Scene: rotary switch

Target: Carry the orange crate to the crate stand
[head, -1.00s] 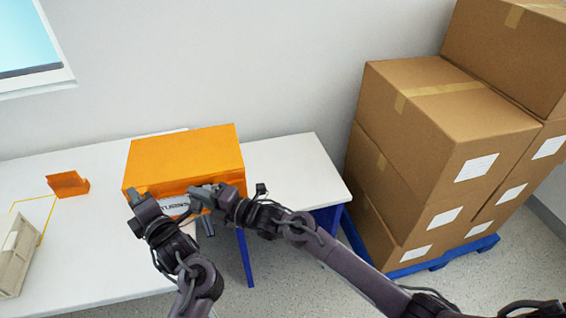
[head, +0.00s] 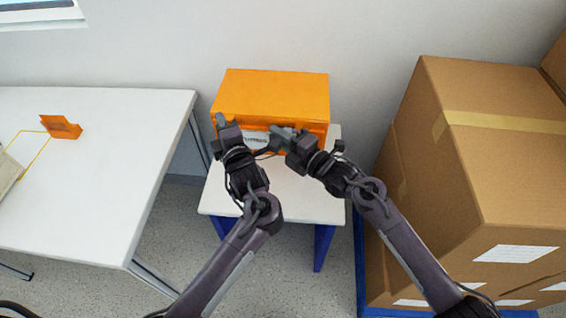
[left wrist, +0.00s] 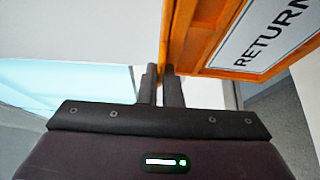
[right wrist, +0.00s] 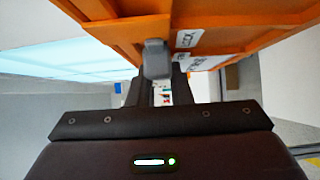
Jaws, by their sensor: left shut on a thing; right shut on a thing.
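The orange crate (head: 270,92) is over the back part of the crate stand in the head view. The crate stand (head: 270,195) has a white top and blue legs. I cannot tell whether the crate touches the stand. My left gripper (head: 221,122) is shut on the crate's front left edge. My right gripper (head: 280,135) is shut on its front side, right of the left gripper. The left wrist view shows the crate's edge (left wrist: 190,45) at the fingers and a label starting "RETURN". The right wrist view shows the crate's orange side (right wrist: 230,25) above the fingers.
A white table (head: 90,170) stands at the left, with a gap between it and the stand. A small orange holder (head: 62,128) sits on it. Stacked cardboard boxes (head: 500,170) stand close at the right. A wall (head: 300,40) is behind.

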